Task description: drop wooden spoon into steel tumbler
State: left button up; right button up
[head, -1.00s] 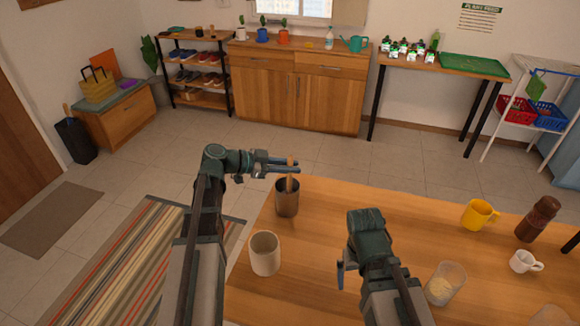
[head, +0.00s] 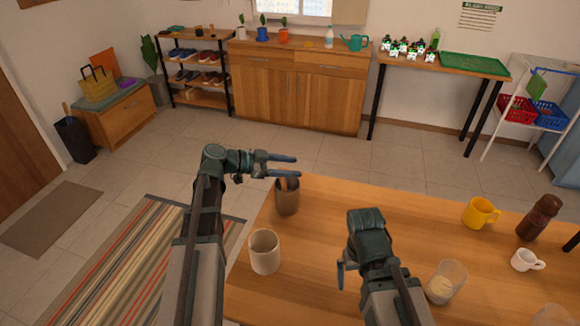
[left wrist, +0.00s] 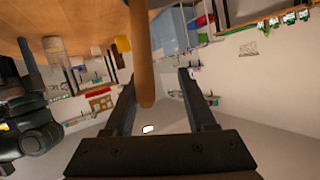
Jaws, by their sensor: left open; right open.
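The steel tumbler (head: 288,200) stands upright near the far left edge of the wooden table. The wooden spoon (head: 284,184) is in it, with a short part of its handle showing at the mouth; the rest is hidden inside. My left gripper (head: 296,166) is open just above the tumbler. In the left wrist view, the spoon's handle (left wrist: 143,55) extends between the two spread fingers, with a gap on the right side. My right gripper (head: 342,275) is open and empty, pointing down over the table, partly hidden by its own wrist.
A beige cup (head: 264,252) stands in front of the tumbler. A glass with grainy contents (head: 446,282), a yellow mug (head: 480,213), a white cup (head: 526,260) and a brown bottle (head: 540,217) stand to the right. The table's middle between the beige cup and yellow mug is mostly clear.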

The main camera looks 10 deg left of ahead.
pick_arm(q)
jog(key=p+v, duration=0.4)
jog(key=v, duration=0.9)
jog(key=shift+s+a+r, duration=0.15)
jog(key=shift+a+r, duration=0.05)
jog(key=shift+a, duration=0.1)
